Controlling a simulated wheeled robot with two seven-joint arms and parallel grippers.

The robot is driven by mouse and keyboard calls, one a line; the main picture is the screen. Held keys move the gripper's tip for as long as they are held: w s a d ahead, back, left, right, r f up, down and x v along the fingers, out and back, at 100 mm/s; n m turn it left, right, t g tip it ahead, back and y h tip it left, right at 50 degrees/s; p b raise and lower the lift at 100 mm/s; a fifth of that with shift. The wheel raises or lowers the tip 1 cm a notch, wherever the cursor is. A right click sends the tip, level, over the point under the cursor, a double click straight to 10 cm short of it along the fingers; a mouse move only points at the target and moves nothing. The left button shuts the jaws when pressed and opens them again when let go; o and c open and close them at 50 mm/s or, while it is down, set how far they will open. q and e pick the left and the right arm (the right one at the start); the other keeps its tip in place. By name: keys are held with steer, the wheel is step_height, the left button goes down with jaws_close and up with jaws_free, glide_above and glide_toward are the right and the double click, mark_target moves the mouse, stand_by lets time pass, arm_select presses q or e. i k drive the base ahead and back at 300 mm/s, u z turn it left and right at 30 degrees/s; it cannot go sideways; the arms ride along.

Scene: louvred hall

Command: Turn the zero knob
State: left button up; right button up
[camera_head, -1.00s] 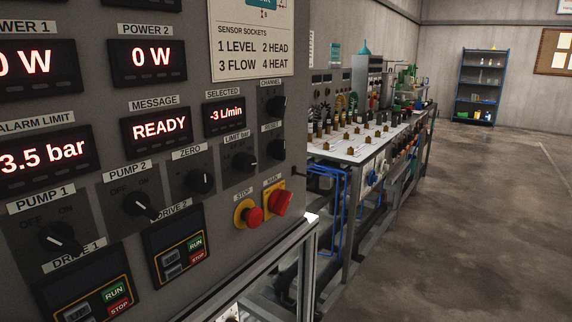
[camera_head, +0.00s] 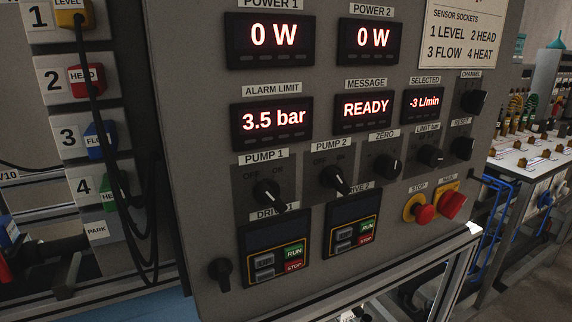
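The ZERO knob (camera_head: 388,167) is a black rotary knob on the grey control panel (camera_head: 215,200), under the label ZERO. It sits right of the PUMP 2 knob (camera_head: 335,179) and left of the LIMIT bar knob (camera_head: 430,156). The SELECTED display (camera_head: 423,104) reads -3 L/min and the MESSAGE display (camera_head: 363,111) reads READY. Neither of my grippers is in view, and nothing covers the ZERO knob.
The red STOP button (camera_head: 424,214) and red MAIN switch (camera_head: 451,205) are below right of the knob. Numbered sockets with coloured plugs and hanging black cables (camera_head: 150,220) are at the left. A bench (camera_head: 525,160) with brass fittings stands at the right.

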mark_target(388, 167)
steer(key=u, duration=2.15)
steer(key=k, duration=1.75)
steer(key=z, duration=2)
